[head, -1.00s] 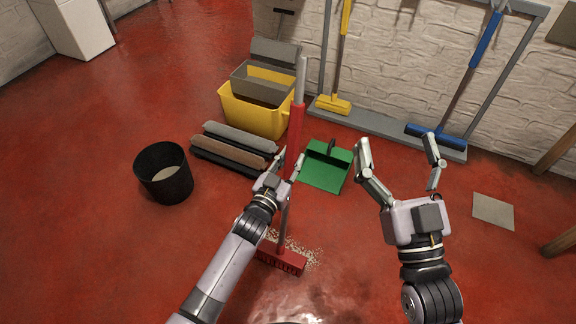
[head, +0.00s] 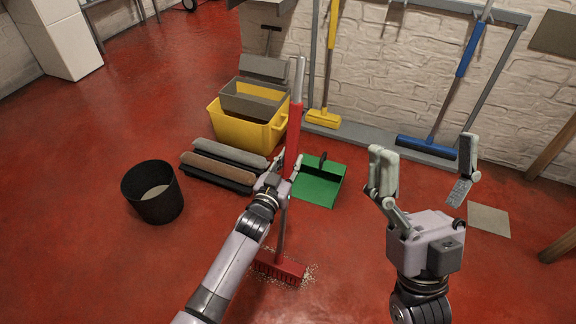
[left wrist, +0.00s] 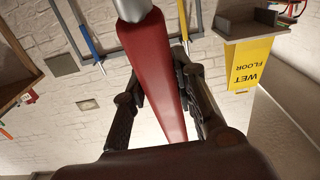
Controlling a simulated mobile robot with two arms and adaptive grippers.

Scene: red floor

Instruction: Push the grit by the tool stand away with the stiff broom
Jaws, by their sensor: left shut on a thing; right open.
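The red broom (head: 278,266) stands nearly upright, its red head on the floor and its red and grey handle rising past the yellow bucket. My left gripper (head: 284,172) is shut on the handle's red grip, which also fills the middle of the left wrist view (left wrist: 158,75). Pale grit (head: 308,272) lies on the floor around the broom head, partly hidden by it. The tool stand (head: 370,137) is against the wall and holds a yellow broom (head: 323,118) and a blue broom (head: 427,146). My right gripper (head: 424,178) is open and empty, in front of the stand.
A green dustpan (head: 320,188) lies behind the broom. A beige tile (head: 488,219) lies at the right. The floor at the front is mostly clear.

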